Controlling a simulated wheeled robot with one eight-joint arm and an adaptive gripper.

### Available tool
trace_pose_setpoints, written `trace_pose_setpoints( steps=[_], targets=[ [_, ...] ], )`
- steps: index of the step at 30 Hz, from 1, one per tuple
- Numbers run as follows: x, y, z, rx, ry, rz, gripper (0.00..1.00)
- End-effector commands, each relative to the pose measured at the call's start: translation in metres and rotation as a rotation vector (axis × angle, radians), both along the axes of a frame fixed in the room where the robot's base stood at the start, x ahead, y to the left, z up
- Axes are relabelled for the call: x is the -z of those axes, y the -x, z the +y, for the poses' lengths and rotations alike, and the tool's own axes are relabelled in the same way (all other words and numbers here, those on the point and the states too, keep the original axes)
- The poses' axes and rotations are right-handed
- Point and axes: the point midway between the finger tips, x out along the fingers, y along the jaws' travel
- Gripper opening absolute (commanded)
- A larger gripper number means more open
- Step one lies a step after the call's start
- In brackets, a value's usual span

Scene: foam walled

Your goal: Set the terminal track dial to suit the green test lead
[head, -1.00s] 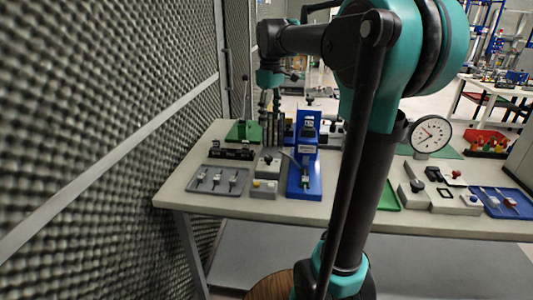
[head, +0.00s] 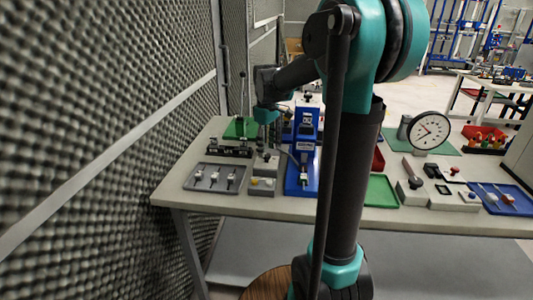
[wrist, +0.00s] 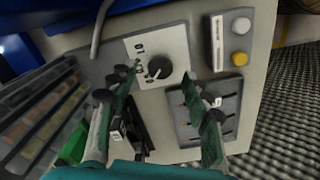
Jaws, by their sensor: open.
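The dial (wrist: 158,68) is a round dark knob on a white plate marked with digits, on a grey box. In the head view the box (head: 262,187) stands beside the blue fixture, and the knob is too small to read. My gripper (wrist: 162,76) is open, with its two green-and-black fingers on either side of the knob in the wrist view. I cannot tell whether they touch it. The pointer setting is unclear.
A blue fixture (head: 303,150) with a cable stands right of the box. White (wrist: 241,25) and yellow (wrist: 239,58) buttons sit near the knob. A round gauge (head: 429,130) and a green tray (head: 380,191) are to the right.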

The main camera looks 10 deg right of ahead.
Motion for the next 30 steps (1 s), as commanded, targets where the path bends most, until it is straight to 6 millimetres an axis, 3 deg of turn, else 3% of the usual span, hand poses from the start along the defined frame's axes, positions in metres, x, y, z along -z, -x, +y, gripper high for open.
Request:
trace_pose_setpoints(
  steps=[7, 17, 30],
  targets=[
    [0.025, 0.0, 0.0, 0.0, 0.0, 0.0, 0.49],
    [0.029, 0.0, 0.0, 0.0, 0.0, 0.0, 0.49],
    [0.029, 0.0, 0.0, 0.0, 0.0, 0.0, 0.0]
  ],
)
